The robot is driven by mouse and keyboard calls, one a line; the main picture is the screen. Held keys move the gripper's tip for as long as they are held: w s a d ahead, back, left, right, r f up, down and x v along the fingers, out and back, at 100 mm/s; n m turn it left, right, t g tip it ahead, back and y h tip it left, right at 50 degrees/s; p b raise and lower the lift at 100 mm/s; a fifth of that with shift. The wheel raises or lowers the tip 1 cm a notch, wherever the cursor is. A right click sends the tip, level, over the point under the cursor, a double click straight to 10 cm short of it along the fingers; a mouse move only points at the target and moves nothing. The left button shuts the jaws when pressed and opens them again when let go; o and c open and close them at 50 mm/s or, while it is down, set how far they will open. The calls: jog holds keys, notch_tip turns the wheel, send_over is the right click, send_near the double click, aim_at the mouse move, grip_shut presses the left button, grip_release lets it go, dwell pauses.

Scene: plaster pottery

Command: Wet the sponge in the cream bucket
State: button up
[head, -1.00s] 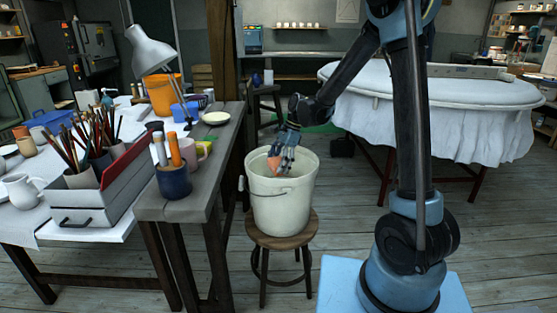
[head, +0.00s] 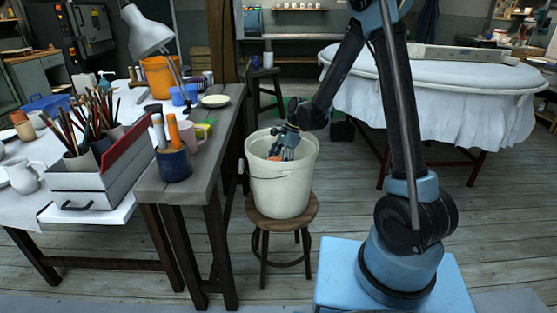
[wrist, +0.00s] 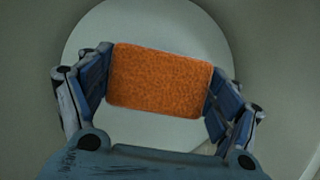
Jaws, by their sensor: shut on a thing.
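The cream bucket (head: 283,188) stands upright on a round wooden stool (head: 282,224), and my gripper (head: 281,155) reaches down inside its rim. In the wrist view, my gripper (wrist: 160,85) is shut on the orange sponge (wrist: 160,80), with one blue finger on each side of it. Behind the sponge, the bucket's pale round bottom (wrist: 125,133) and grey inner wall show. I cannot tell whether the sponge touches water. In the head view only a small orange part of the sponge (head: 276,158) shows, low between the fingers.
The floor right of the stool is open.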

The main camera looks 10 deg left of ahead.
jog(key=shift+f, duration=2.45)
jog(key=shift+r, duration=0.1)
notch_tip(320, 180, up, 22)
jog(key=shift+f, duration=0.25)
dwell(1.2)
dwell(2.1)
jog(key=shift+r, duration=2)
